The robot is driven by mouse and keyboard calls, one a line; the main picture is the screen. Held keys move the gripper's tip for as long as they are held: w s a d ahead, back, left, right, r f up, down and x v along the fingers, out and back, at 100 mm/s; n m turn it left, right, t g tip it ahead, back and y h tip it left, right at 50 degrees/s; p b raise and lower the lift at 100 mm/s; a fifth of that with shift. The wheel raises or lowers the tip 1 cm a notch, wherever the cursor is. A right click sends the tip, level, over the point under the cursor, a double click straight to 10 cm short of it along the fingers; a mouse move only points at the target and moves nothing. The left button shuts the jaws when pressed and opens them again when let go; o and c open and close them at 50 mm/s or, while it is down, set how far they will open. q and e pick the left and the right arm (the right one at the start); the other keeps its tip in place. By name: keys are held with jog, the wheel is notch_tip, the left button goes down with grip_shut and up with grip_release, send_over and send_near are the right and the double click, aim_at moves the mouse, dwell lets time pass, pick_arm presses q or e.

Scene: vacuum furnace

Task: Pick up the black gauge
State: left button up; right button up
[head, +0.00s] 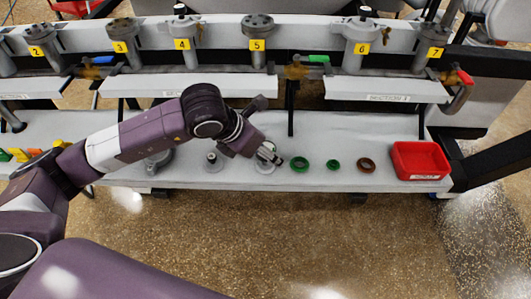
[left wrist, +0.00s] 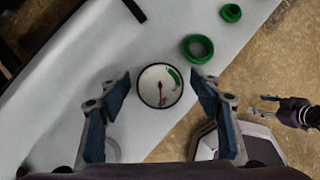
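A round gauge (left wrist: 160,85) with a thin black rim, a white dial, a red needle and a green mark lies face up on the white shelf (left wrist: 75,100). In the left wrist view it sits between the two fingers of my left gripper (left wrist: 163,90), with a gap on each side. The gripper is open, and I see no contact. In the head view my left gripper (head: 272,156) is over the gauge (head: 264,168) and hides part of it. My right gripper (left wrist: 266,104) shows small at the right of the left wrist view, its fingers apart.
To the gauge's right in the head view are a large green ring (head: 300,165), a small green ring (head: 333,165), a brown ring (head: 365,165) and a red bin (head: 420,160). A grey fitting (head: 213,162) stands to its left. Numbered valves (head: 257,45) line the upper ledge.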

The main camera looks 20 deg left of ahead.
pick_arm(q)
jog(key=c, duration=1.4)
